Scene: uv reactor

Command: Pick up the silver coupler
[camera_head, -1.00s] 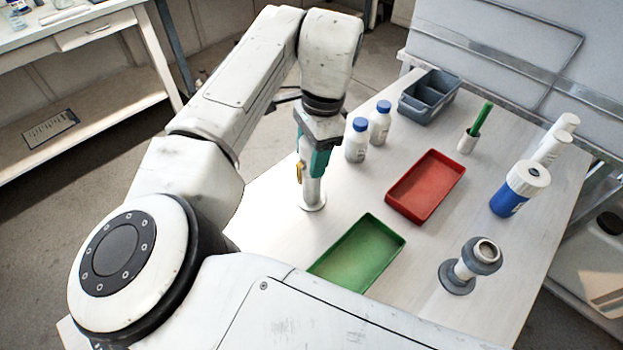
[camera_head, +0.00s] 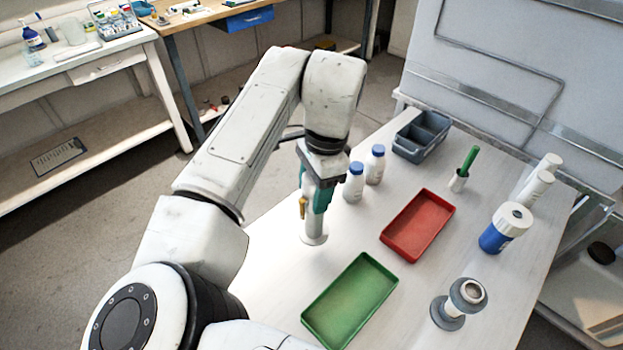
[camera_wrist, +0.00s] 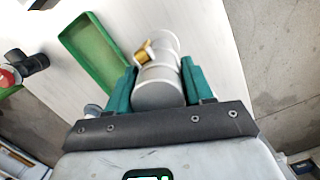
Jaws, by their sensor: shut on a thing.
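The silver coupler (camera_head: 314,227) is a pale upright cylinder with a wide round foot and a small brass fitting (camera_head: 303,208) on its side. It stands at the table's left edge, and I cannot tell whether its foot touches the table. My gripper (camera_head: 316,192), with teal fingers, points down and is shut around its upper part. In the wrist view the coupler (camera_wrist: 158,88) sits between both teal fingers of my gripper (camera_wrist: 160,88), with the brass fitting (camera_wrist: 143,52) showing. My gripper hides the coupler's top in the head view.
A green tray (camera_head: 351,300) and a red tray (camera_head: 418,225) lie to the right. Two blue-capped bottles (camera_head: 354,183) stand just behind the gripper.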

